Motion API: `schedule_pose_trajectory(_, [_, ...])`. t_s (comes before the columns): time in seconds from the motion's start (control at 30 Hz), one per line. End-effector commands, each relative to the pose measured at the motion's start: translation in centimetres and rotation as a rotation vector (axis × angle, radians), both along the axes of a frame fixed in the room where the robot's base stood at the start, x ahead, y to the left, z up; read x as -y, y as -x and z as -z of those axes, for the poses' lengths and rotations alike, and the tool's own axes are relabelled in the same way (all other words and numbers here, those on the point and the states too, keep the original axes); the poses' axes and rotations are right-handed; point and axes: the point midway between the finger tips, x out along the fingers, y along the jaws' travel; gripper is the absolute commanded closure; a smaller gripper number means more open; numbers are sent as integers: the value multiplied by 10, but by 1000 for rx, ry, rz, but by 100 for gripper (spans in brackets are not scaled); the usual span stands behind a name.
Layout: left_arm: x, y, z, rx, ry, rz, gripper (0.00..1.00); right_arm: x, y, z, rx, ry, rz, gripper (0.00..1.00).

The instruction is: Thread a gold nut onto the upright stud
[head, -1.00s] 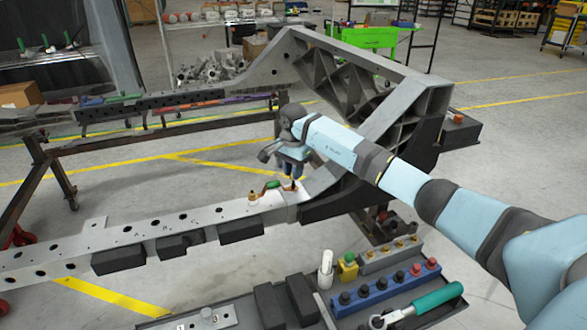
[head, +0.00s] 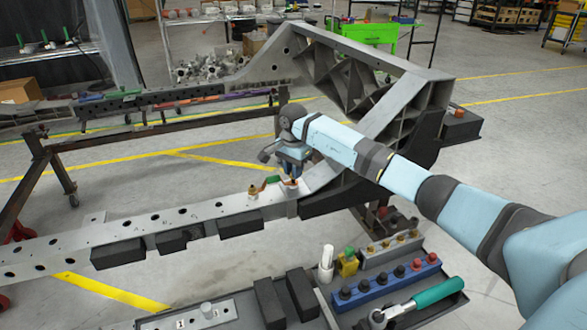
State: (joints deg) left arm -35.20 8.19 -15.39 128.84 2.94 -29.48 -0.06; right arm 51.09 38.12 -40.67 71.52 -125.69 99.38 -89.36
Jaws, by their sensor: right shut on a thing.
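My right gripper (head: 291,179) points down over the right end of the pale metal rail, beside the base of the tall frame. It is shut on a small gold nut (head: 290,184), low at the fingertips. The upright stud under it is hidden by the nut and fingers, so I cannot tell whether the nut is around it. Another small gold piece (head: 253,191) stands upright on the rail to the left. Several gold nuts (head: 400,242) sit in a row on the grey block in the tray. My left gripper is out of view.
A red and green piece (head: 268,184) lies on the rail close left of the gripper. The large grey frame (head: 385,115) rises behind and right. The tray in front holds a blue block (head: 387,283), a green-handled wrench (head: 437,292) and a white bottle (head: 326,262).

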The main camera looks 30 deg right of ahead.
Motion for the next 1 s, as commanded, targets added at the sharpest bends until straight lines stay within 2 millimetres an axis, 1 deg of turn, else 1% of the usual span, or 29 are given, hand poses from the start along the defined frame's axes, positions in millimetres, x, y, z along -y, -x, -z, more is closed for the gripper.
schedule_pose_trajectory(0.2, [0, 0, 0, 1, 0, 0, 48, 0, 0, 0, 0, 0, 0, 100])
schedule_pose_trajectory(0.57, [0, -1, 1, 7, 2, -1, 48, 0, 0, 11, 0, 0, 0, 100])
schedule_pose_trajectory(0.8, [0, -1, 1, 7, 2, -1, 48, 0, 0, 12, -1, 0, 0, 100])
schedule_pose_trajectory(0.87, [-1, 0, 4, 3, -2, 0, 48, 0, 0, 12, -1, 0, -3, 100])
schedule_pose_trajectory(0.97, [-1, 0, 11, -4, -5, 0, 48, 1, 0, 13, 1, 2, -70, 100])
schedule_pose_trajectory(1.0, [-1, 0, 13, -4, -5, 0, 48, 2, 0, 13, 1, 3, -127, 100])
